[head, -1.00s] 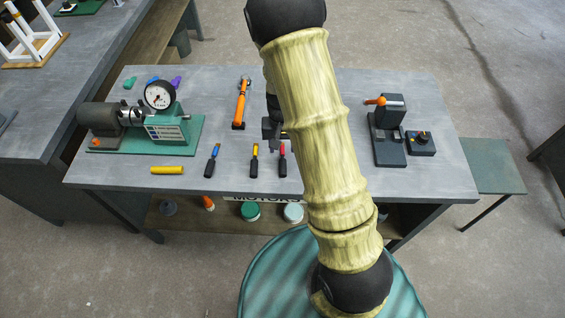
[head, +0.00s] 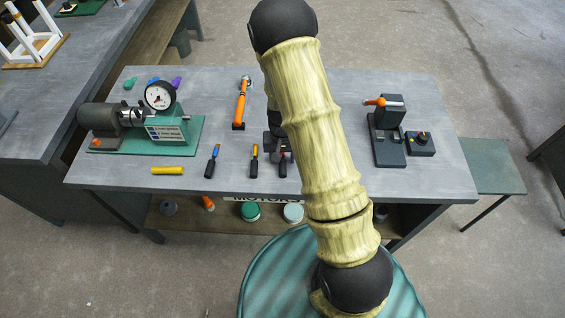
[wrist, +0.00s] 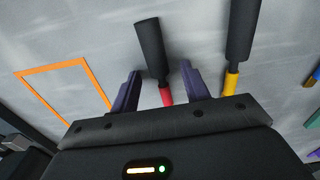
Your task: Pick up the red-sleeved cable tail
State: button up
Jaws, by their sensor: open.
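The red-sleeved cable tail (wrist: 152,52) shows in the wrist view as a thick black piece with a short red sleeve at its lower end. My gripper (wrist: 160,69) is open, one dark finger on each side of the tail, with a gap on both sides. The wrist view does not show clearly how high the fingers are above the bench. In the head view, the tail's black end (head: 283,170) shows below my gripper (head: 279,152), which hides most of the red sleeve. The yellow-sleeved tail (wrist: 240,35) lies just right of the right finger in the wrist view.
A blue-sleeved tail (head: 211,165) and a yellow cylinder (head: 167,171) lie further left on the bench (head: 330,182). An orange-handled tool (head: 240,105) lies behind. A dial-gauge machine (head: 165,122) stands left and a black press (head: 388,135) right. An orange outline (wrist: 55,68) marks the bench.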

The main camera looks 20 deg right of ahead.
aim_at(282, 160)
dwell(0.4)
grip_shut()
notch_tip(282, 160, up, 10)
dwell(0.6)
jog(key=shift+a, duration=0.1)
dwell(0.5)
